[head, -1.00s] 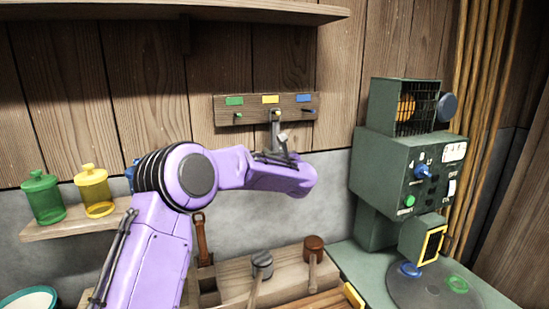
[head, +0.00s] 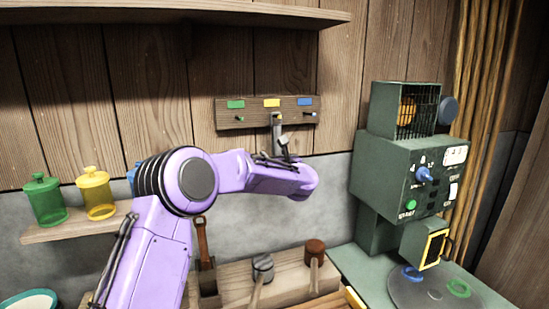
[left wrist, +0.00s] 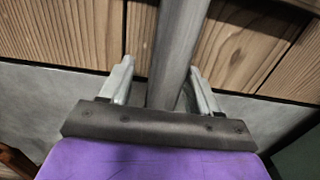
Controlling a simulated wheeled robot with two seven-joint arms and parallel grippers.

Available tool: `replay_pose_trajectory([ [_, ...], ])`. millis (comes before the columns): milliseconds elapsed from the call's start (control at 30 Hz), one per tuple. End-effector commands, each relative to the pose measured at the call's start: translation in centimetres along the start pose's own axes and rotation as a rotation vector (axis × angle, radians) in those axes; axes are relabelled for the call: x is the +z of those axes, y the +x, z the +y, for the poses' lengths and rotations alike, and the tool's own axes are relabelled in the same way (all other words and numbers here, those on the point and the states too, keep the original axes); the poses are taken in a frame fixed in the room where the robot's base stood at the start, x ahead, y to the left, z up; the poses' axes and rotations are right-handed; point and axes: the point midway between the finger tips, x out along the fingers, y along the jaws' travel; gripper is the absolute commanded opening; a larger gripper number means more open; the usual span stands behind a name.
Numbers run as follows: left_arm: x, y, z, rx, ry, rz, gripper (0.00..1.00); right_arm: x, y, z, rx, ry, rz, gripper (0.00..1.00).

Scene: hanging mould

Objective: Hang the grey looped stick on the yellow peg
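The grey looped stick (head: 277,132) hangs upright against the wooden peg board, its top at the middle peg under the yellow label (head: 271,103). The loop is too small to tell whether it is around the yellow peg (head: 278,116). My left gripper (head: 283,142) is at the stick's lower part, below the board. In the left wrist view the grey shaft (left wrist: 178,45) runs between the two spread fingers of my left gripper (left wrist: 162,80). A gap shows on the shaft's left side; the right finger is close to it. My right gripper is not in view.
The peg board (head: 240,118) also has green and blue labels with pegs. A green machine (head: 405,170) stands to the right. Green (head: 45,202) and yellow (head: 96,196) jars sit on a shelf at left. Wooden-handled tools (head: 263,268) stand in a rack below.

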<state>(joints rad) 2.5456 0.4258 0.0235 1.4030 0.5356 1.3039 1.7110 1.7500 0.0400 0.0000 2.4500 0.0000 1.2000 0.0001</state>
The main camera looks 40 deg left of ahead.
Motion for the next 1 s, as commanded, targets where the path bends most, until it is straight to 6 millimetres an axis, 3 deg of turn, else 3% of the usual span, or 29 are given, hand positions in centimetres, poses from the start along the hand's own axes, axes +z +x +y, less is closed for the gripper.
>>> replay_pose_trajectory([
  [167, -0.3, -1.1, -0.1, -0.002, -0.001, 0.001, 0.61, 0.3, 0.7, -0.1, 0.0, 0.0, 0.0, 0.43],
  [400, -0.5, -6.7, -0.1, -0.004, -0.001, -0.001, 0.61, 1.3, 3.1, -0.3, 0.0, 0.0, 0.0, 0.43],
  [600, -0.2, -10.0, 0.0, -0.001, -0.001, -0.001, 0.61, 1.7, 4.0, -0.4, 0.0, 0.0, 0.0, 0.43],
  [1000, 0.0, -10.6, 0.0, 0.0, 0.0, 0.0, 0.61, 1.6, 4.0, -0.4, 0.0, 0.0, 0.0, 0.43],
])
